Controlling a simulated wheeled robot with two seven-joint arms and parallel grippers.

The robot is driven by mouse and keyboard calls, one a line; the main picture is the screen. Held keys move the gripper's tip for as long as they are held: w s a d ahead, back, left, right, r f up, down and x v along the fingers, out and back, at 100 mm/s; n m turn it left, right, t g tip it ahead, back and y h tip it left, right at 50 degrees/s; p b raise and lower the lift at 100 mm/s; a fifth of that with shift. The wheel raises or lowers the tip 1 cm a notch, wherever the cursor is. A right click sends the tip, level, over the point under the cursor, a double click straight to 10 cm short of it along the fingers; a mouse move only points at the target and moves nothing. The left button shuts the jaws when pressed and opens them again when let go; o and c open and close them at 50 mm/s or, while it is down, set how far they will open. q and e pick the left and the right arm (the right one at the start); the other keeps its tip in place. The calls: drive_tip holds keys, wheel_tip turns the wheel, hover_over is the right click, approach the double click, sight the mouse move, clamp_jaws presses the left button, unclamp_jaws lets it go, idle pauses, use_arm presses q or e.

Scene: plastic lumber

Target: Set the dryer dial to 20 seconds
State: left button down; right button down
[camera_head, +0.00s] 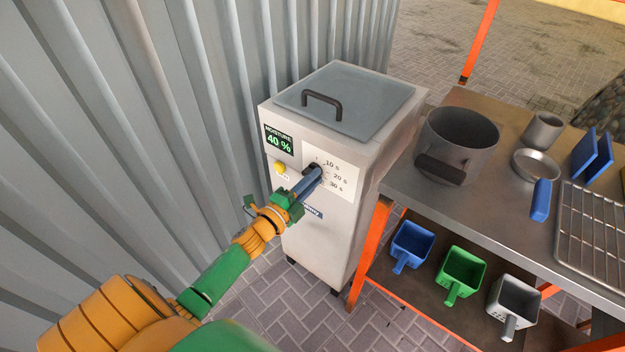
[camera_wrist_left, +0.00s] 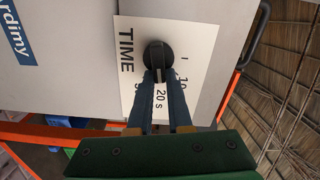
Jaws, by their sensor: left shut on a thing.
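The dryer (camera_head: 320,235) is a light grey cabinet with a lid on top. Its black dial (camera_head: 316,168) sits on a white label (camera_head: 345,186) marked 10 s, 20 s and 30 s. My left gripper (camera_head: 313,174) reaches in from the lower left and is shut on the dial. In the left wrist view, the fingers hold the dial's round knob (camera_wrist_left: 157,55), and the 20 s print shows between them. A light mark by the knob lines up with 20 s; I cannot tell if it is the pointer. The fingers partly cover the label. My right gripper is out of view.
A display (camera_head: 279,141) reads MOISTURE 40 %, above a yellow button (camera_head: 279,168). A corrugated wall (camera_head: 150,110) stands on the left. A metal bench (camera_head: 410,185) with a pot (camera_head: 470,128) stands close on the right, with scoops on its lower shelf.

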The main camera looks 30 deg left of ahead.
use_arm(q)
drive_tip(key=c, duration=0.8)
unclamp_jaws()
drive_tip(key=shift+c, duration=0.2)
drive_tip(key=s, duration=0.7)
drive_tip(key=shift+a, duration=0.3)
